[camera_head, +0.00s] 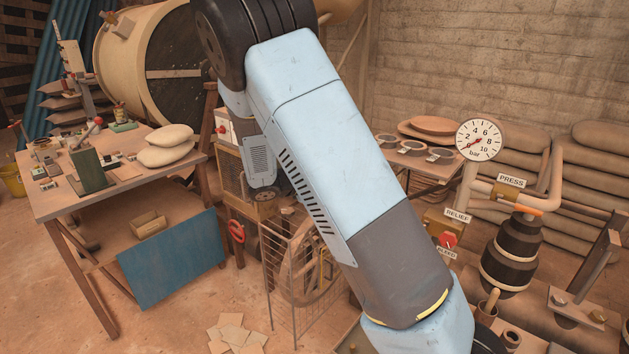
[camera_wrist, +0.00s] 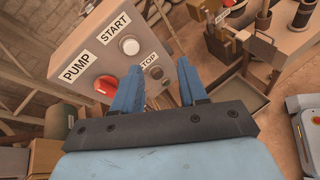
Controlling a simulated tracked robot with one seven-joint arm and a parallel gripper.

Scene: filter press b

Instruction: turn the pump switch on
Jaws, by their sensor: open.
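The pump switch (camera_wrist: 105,86) is a red knob beside the PUMP label on a grey control box (camera_wrist: 72,48) in the wrist view. How the knob is turned is not clear. A white button (camera_wrist: 130,46) sits by the START label, to the knob's upper right. The STOP label is partly hidden behind my left finger. My gripper (camera_wrist: 158,67) is open and empty, with its blue fingers pointing toward the box's right side. The left finger is just right of the red knob in the picture; I cannot tell whether it touches anything. The head view does not show my fingers.
In the head view, a press gauge (camera_head: 480,140) and the red RELIEF knob (camera_head: 448,240) are at the right. A wire guard (camera_head: 287,290) stands around a wheel in the middle. A workbench (camera_head: 70,205) with sacks and tools is at the left.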

